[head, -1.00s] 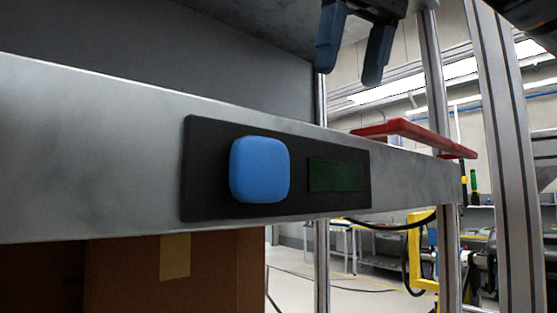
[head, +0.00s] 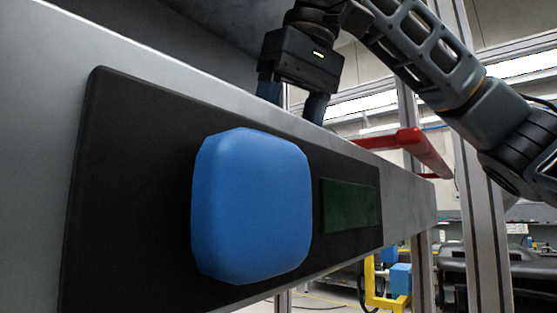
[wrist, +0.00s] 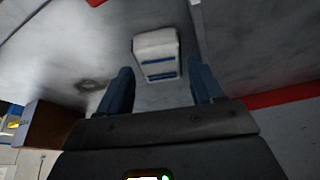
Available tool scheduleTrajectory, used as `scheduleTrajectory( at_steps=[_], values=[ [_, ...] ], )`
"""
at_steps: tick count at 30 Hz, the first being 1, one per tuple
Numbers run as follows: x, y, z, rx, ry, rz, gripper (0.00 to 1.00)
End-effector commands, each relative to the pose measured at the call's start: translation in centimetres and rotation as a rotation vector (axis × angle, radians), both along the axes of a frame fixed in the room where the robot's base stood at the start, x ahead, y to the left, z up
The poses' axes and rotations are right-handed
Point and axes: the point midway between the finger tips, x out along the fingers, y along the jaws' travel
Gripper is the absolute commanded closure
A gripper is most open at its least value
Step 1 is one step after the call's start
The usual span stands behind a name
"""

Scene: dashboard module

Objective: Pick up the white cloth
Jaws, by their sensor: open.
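The white cloth (wrist: 155,42) shows in the wrist view as a small, folded-looking white block with blue stripes. It lies on a grey, stained metal surface (wrist: 110,50). My gripper (wrist: 162,75) is open, with one blue finger on each side of the view. The cloth is beyond the fingertips, roughly in line with the gap, and nothing is held. In the head view my gripper (head: 292,100) points down behind the top edge of the metal beam, which hides the fingertips. The cloth is not seen in the head view.
The metal beam carries a black panel (head: 140,165) with a large blue button (head: 252,205) and a dark green display (head: 348,205). A red bar (head: 425,150) juts out at the right. A brown box (wrist: 48,130) shows at the lower left of the wrist view.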

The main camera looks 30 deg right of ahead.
Motion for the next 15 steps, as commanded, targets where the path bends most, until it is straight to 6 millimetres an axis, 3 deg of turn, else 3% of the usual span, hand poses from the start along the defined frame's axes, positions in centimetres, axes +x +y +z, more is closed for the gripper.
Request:
scheduleTrajectory(
  at_steps=[6, 15],
  values=[
    [0.9, 0.1, -2.1, 0.0, 0.001, 0.002, 0.34],
    [1.0, 0.1, -2.4, 0.0, -0.001, 0.001, 0.37]
  ],
)
